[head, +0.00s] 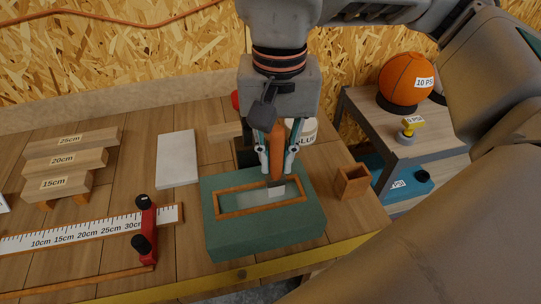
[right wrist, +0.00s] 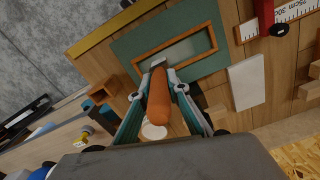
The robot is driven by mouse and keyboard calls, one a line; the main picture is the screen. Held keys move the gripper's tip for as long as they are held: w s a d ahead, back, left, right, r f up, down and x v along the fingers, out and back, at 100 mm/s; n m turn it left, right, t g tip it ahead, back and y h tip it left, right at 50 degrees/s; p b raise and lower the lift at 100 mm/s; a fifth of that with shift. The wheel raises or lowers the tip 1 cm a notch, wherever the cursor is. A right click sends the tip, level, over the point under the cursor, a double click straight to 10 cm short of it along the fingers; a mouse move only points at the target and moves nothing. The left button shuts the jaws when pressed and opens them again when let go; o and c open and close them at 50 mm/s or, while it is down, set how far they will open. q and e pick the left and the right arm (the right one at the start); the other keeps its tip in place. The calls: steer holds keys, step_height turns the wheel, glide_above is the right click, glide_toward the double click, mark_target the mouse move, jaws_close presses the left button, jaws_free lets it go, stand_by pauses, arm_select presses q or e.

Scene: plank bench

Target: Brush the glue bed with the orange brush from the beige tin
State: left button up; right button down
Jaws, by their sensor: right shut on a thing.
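My right gripper (head: 276,160) is shut on the orange brush (head: 277,140), which it holds roughly upright with the bristles down. The right wrist view shows the orange handle (right wrist: 159,100) between the two fingers (right wrist: 158,72). The glue bed (head: 226,240) is a green block with an orange-rimmed recess; it also shows in the right wrist view (right wrist: 129,47). The brush's lower end is at the recess, right of its middle; I cannot tell whether it touches the surface. The pale tin (head: 304,130), with a partly hidden label, stands behind the gripper. My left gripper is not in view.
A small open wooden box (head: 352,181) stands right of the glue bed. A pale slab (head: 177,159) lies to the left. A ruler (head: 80,233) with a red slider (head: 148,230) and labelled wooden steps (head: 70,160) are farther left. A side shelf (head: 400,140) stands right.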

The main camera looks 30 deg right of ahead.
steer(key=shift+s+d, duration=0.15)
steer(key=shift+d, duration=0.25)
steer(key=shift+d, duration=0.1)
steer(key=shift+s+d, duration=0.2)
steer(key=shift+d, duration=0.4)
steer(key=shift+a, duration=0.1)
steer(key=shift+w+a+f+b, duration=0.15)
steer(key=shift+a+b, duration=0.1)
steer(key=shift+a, duration=0.2)
steer(key=shift+w+a+b, duration=0.1)
steer(key=shift+a+b, duration=0.1)
steer(key=shift+a, duration=0.2)
steer(key=shift+a, duration=0.1)
